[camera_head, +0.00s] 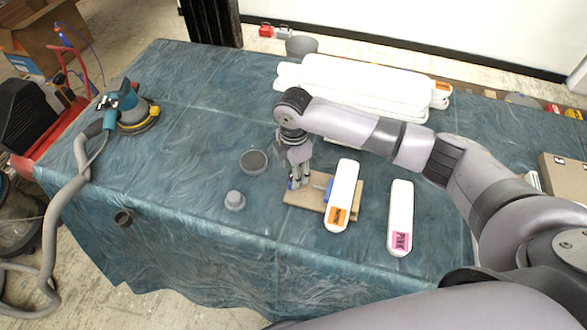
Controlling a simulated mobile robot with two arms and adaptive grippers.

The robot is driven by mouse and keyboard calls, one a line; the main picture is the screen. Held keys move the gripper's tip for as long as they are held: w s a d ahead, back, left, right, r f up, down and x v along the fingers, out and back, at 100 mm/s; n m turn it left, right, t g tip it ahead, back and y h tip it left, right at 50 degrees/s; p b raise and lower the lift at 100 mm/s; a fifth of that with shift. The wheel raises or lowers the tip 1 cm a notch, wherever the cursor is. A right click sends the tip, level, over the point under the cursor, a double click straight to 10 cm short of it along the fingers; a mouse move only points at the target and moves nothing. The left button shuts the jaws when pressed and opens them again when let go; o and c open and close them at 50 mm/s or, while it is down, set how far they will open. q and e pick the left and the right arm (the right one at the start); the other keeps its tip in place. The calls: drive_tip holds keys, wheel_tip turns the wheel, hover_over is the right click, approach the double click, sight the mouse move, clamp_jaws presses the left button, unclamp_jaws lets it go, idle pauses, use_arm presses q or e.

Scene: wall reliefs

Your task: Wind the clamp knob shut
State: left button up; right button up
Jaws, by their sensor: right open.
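My right gripper (299,180) points down over the left part of a small wooden board (306,201) on the covered table. It is open, and its fingertips are close to a small blue part at the board's left end. I cannot tell whether they touch it. Another blue part (329,188) shows farther right, beside a white bar with an orange label (343,190) that lies across the board. Which blue part is the clamp knob is too small to tell, and the gripper hides part of the clamp. My left gripper is out of view.
A second white bar with a pink label (401,215) lies to the right. A dark round dish (253,162) and a grey knobbed piece (235,201) lie to the left. White bars (350,85) are stacked behind. A teal sander (128,111) stands far left. The table's left-middle is mostly clear.

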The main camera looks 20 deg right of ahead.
drive_tip(key=shift+f, duration=0.1)
drive_tip(key=shift+c, duration=0.3)
clamp_jaws()
